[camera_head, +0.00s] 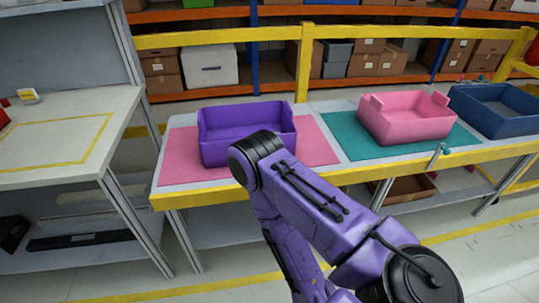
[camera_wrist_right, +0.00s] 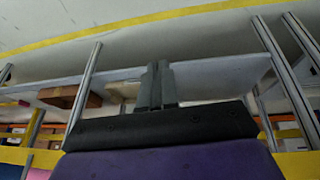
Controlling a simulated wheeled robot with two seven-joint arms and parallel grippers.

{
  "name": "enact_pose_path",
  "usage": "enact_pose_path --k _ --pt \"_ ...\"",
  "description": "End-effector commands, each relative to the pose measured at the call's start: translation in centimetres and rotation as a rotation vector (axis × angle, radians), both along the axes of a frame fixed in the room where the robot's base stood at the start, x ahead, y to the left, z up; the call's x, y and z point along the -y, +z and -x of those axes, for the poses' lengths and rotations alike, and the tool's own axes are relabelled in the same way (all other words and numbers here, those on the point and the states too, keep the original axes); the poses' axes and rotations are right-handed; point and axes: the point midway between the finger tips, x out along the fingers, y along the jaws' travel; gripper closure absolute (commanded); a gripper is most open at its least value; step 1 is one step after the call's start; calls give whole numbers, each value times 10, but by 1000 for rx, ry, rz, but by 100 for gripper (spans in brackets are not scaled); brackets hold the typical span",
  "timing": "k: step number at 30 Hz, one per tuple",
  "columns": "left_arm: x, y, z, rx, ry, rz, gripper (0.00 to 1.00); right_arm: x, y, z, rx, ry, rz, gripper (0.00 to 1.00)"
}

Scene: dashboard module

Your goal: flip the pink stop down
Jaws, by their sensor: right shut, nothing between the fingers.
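No pink stop shows near the fingers there. In the head view my right arm crosses in front of the table and its gripper is hidden. My left gripper is in neither view.
A purple bin (camera_head: 245,146) stands on a pink mat (camera_head: 318,148). A pink bin (camera_head: 406,125) stands on a teal mat (camera_head: 362,150), with a blue bin (camera_head: 495,118) to its right. A yellow rail runs along the table's front. Another table (camera_head: 55,165) stands left.

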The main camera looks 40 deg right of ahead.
Motion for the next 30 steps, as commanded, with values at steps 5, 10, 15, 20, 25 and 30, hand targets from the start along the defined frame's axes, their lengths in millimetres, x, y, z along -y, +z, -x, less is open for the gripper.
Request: enact_pose_path --k 5,10,15,20,25,30 --pt "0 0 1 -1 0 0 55 0 0 0 0 0 0 100" --pt "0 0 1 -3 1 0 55 0 0 0 0 1 -1 100" --pt "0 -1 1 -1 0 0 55 2 2 -29 58 71 59 100" --pt "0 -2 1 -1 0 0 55 -9 32 -143 242 336 395 100" --pt "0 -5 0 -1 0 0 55 -41 114 -246 247 478 922 100" --pt "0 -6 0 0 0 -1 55 -83 187 -274 -27 454 1245 100"
